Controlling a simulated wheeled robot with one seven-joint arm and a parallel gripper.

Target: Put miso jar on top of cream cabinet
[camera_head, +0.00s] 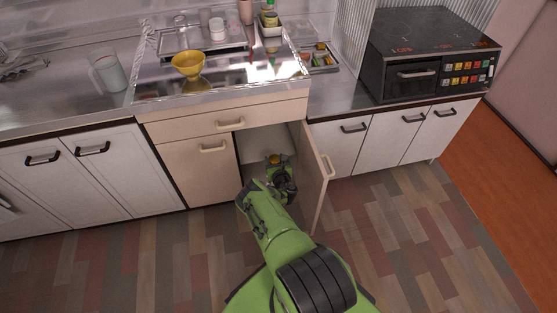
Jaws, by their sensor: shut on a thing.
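The cream cabinet (195,168) stands in the middle, with its right-hand door (312,178) swung open and a metal top (160,88). My green arm reaches down into the open compartment. My gripper (276,167) is at the compartment opening, seen from behind and small. A small orange-yellow thing (274,158) shows at its tip, and the gripper is shut on it. It may be the miso jar, but most of it is hidden by the gripper and no label shows.
A clear pitcher (108,72) stands left, a black oven (425,55) right. The front right of the top looks bare. The open door is close to my arm.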

